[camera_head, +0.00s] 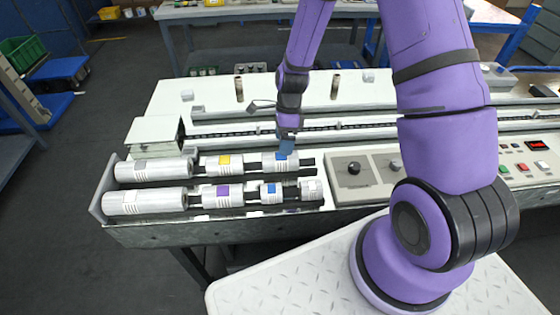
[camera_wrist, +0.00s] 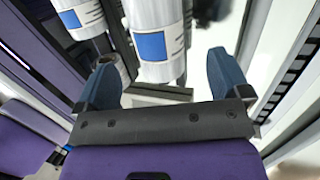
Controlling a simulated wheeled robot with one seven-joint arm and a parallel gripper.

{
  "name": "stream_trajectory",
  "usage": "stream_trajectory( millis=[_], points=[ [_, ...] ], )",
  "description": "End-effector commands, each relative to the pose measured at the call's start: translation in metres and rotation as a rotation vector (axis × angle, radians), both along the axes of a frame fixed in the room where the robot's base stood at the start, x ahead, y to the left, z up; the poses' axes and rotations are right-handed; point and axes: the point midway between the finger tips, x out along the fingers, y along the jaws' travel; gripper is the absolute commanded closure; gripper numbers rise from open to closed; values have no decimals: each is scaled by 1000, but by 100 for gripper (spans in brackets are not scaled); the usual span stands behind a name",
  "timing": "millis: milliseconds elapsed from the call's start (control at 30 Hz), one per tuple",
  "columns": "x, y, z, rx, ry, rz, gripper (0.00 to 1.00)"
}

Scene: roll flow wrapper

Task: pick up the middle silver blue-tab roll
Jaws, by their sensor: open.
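Two silver-white rolls carry blue tabs. One blue-tab roll (camera_head: 281,166) lies at the right end of the back row, directly under my gripper (camera_head: 287,145). The other, smaller blue-tab roll (camera_head: 271,194) lies in the front row, between a purple-tab roll (camera_head: 222,196) and a plain-ended roll (camera_head: 312,189). In the wrist view, one blue-tab roll (camera_wrist: 152,47) shows between and beyond my open fingers (camera_wrist: 162,68). A second blue-tab roll (camera_wrist: 76,18) is at upper left, outside them. My gripper holds nothing. Contact with the roll cannot be told.
A yellow-tab roll (camera_head: 224,166) is left of the back blue-tab roll. Large rolls (camera_head: 150,171) lie at the far left, by an end plate (camera_head: 104,188). A grey control box with knobs (camera_head: 362,177) stands close on the right. A rail (camera_head: 230,137) runs behind.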

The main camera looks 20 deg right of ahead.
Motion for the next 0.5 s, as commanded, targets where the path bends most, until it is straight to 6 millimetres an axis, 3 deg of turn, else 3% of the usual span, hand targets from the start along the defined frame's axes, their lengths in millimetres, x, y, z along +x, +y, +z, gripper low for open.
stream_trajectory(
  millis=[233,500],
  points=[
    [-5,4,-16,1,2,1,5],
    [-13,15,-47,1,2,1,5]
  ],
)
